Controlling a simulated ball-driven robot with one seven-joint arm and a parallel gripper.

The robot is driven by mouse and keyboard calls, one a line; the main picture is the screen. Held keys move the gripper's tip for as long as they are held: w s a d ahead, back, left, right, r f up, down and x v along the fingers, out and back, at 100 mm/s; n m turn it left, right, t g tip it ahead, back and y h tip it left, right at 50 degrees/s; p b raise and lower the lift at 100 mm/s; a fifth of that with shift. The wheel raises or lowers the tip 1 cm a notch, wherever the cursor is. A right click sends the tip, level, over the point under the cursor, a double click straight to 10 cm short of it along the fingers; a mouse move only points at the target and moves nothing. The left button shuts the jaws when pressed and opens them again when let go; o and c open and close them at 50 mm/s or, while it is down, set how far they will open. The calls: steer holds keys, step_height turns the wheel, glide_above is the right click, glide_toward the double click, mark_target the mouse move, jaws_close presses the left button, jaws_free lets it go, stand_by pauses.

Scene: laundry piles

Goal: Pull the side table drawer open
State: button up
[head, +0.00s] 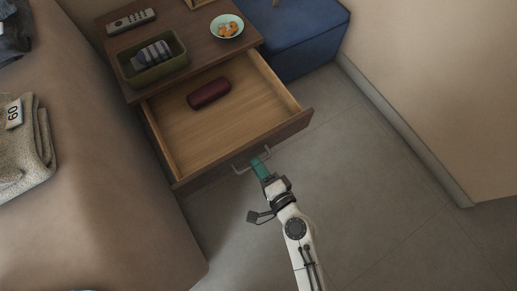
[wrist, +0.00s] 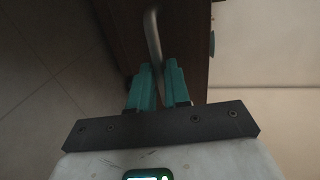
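The side table (head: 184,36) stands in the upper middle of the head view. Its drawer (head: 225,118) is pulled well out, with its wooden floor bare except for a dark red case (head: 209,92). The drawer's metal handle (head: 241,170) is on the front panel. My gripper (head: 260,164) is at the handle, with its teal fingers close together. In the wrist view, the handle bar (wrist: 153,35) runs down between the fingertips (wrist: 159,72), and the fingers look closed on it. The exact contact is partly hidden by the fingers.
On the tabletop are a remote (head: 131,21), an olive basket (head: 152,71) with striped cloth, and a bowl (head: 227,26) of orange snacks. A blue ottoman (head: 300,38) stands to the right. A bed (head: 100,170) lies left. The floor (head: 350,165) right of the drawer is clear.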

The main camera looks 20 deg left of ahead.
steer(key=o, duration=0.4)
steer(key=shift+c, duration=0.2)
steer(key=v, duration=1)
steer(key=shift+s+d, duration=0.25)
steer(key=shift+d, duration=0.05)
steer(key=shift+r, duration=0.1)
steer(key=w+d+r+n+g+h, duration=0.1)
steer(key=d+r+n+g+h, duration=0.2)
steer(key=d, duration=0.5)
steer(key=w+d+r+n+h, duration=0.25)
steer(key=d+r+h, duration=0.2)
steer(key=d, duration=0.35)
steer(key=w+d+r+n+g+h, duration=0.1)
steer(key=d+r+n+g+h, duration=0.2)
steer(key=d, duration=0.6)
steer(key=s+d+f+g+h, duration=0.1)
steer(key=s+f+g, duration=0.15)
steer(key=s, duration=0.35)
steer(key=s+f+g, duration=0.1)
steer(key=s+f, duration=0.3)
steer(key=s, duration=0.1)
step_height(320, 180, up, 36)
steer(key=p, duration=3.6)
steer(key=shift+p, duration=0.4)
